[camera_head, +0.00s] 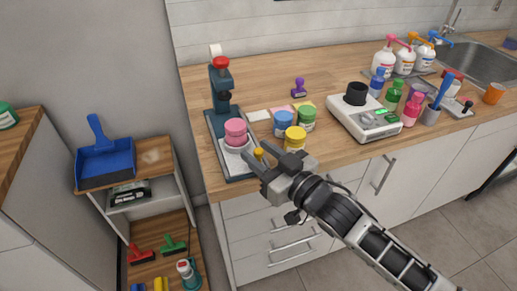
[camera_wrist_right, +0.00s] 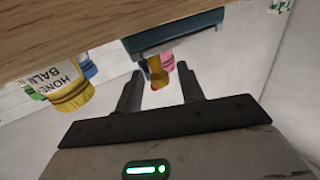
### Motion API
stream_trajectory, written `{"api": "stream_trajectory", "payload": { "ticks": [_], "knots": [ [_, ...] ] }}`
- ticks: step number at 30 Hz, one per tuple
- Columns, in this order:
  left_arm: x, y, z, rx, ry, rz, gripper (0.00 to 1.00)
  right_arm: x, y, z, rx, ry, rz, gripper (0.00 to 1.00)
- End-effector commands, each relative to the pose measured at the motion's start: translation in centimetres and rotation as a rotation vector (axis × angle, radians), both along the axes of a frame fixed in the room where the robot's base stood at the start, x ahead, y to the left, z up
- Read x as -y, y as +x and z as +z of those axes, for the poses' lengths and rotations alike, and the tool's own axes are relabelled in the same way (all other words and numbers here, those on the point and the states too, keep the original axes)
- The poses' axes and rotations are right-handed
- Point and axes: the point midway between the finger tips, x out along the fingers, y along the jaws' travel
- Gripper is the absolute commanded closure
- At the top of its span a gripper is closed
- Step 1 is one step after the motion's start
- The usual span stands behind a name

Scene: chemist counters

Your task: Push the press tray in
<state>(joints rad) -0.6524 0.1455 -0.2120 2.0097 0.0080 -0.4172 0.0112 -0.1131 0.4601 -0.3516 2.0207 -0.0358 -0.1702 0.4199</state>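The dark teal press (camera_head: 222,88) with a red knob on top stands at the left end of the counter. Its tray (camera_head: 237,177) extends at the front, with a pink jar (camera_head: 235,128) above a pale disc or container. My right gripper (camera_head: 257,155) is at the tray's front right. Contact cannot be told. My left gripper is out of view.
A blue jar (camera_head: 283,123), a green jar (camera_head: 306,119) and a yellow honey balm jar (camera_head: 295,138) stand close right of my gripper. A scale (camera_head: 364,122) is further right. A purple stamp (camera_head: 298,87) stands behind. The counter's front edge lies below my gripper.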

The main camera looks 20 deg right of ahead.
Motion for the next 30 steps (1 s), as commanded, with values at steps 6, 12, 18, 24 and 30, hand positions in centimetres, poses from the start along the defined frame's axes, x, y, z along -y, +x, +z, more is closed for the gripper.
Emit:
{"api": "stream_trajectory", "payload": {
  "ticks": [6, 12, 18, 24, 30],
  "knots": [
    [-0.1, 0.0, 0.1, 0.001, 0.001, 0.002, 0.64, -0.4, 0.8, 0.0, -0.001, 0.000, 0.001, 0.61],
    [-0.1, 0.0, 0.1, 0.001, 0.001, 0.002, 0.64, -0.4, 0.8, 0.0, -0.001, 0.000, 0.001, 0.61],
    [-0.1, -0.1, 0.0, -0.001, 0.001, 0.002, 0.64, -0.4, 0.8, 0.0, -0.001, 0.000, 0.001, 1.00],
    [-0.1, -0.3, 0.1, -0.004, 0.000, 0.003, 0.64, -0.4, 2.4, 0.1, 0.001, 0.000, 0.000, 1.00],
    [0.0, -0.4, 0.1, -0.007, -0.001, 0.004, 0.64, -0.5, 4.3, 0.0, 0.000, 0.000, 0.000, 1.00]
  ]
}}
